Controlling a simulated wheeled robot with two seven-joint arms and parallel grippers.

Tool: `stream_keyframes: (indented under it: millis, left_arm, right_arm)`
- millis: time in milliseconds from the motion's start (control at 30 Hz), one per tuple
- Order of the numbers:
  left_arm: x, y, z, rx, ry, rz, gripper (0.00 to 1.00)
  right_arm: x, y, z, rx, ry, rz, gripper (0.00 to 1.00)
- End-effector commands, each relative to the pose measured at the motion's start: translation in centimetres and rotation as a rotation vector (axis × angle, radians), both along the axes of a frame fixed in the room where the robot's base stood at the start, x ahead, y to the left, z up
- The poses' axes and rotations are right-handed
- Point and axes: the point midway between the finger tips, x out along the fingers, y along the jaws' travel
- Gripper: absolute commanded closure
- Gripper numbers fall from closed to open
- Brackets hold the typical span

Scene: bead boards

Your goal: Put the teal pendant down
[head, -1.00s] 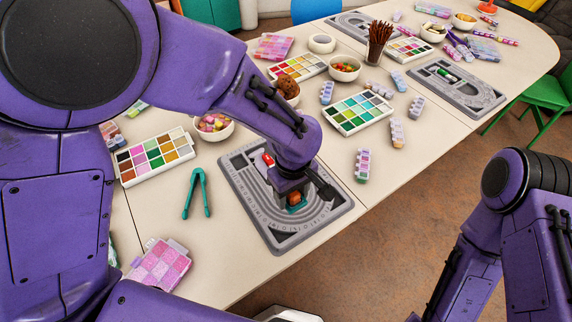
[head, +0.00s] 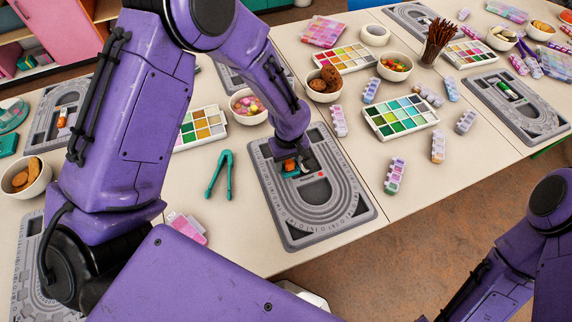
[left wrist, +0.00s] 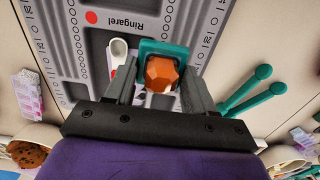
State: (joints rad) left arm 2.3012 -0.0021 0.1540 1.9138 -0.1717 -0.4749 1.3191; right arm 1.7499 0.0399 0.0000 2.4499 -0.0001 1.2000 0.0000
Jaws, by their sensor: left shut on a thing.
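The teal pendant (left wrist: 163,47) carries an orange faceted stone (left wrist: 162,73) and sits between the fingers of my left gripper (left wrist: 158,80) in the left wrist view. My left gripper (head: 289,160) is shut on the pendant at the far end of the grey bead board (head: 347,222), by its compartments. I cannot tell whether the pendant touches the board. A small white scoop (left wrist: 119,52) lies on the board beside the left finger. My right arm shows at the right edge of the head view, with its gripper out of sight.
Teal tweezers (head: 219,175) lie left of the board. A candy bowl (head: 248,106) and a cookie bowl (head: 323,84) stand behind it. A palette of green tiles (head: 401,117) and several bead strips lie to the right. The board's curved near end is clear.

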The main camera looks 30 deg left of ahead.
Motion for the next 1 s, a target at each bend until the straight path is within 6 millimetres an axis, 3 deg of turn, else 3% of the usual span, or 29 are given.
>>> stream_keyframes:
  millis: [167,333,700,733,800,1000]
  left_arm:
    - [0.6,1.4,-1.8,0.000,0.001,0.001,0.75]
    - [0.5,1.2,-4.2,0.000,0.000,-0.001,0.75]
    - [0.5,1.1,-5.0,0.000,-0.001,-0.001,0.75]
    - [0.5,1.1,-5.0,0.000,-0.001,-0.001,0.43]
    - [0.6,1.1,-4.9,0.000,-0.001,-0.001,0.20]
    - [0.6,1.1,-4.9,0.000,-0.001,-0.001,0.20]
  right_arm:
    - [0.0,0.0,0.5,0.000,0.000,0.000,0.57]
    - [0.0,0.0,1.5,0.000,0.000,0.000,0.57]
    - [0.0,0.0,1.1,0.000,0.000,0.000,0.57]
    - [0.0,0.0,1.2,0.000,0.000,0.000,0.57]
    - [0.0,0.0,1.2,0.000,0.000,0.000,0.57]
    - [0.0,0.0,1.2,0.000,0.000,0.000,0.57]
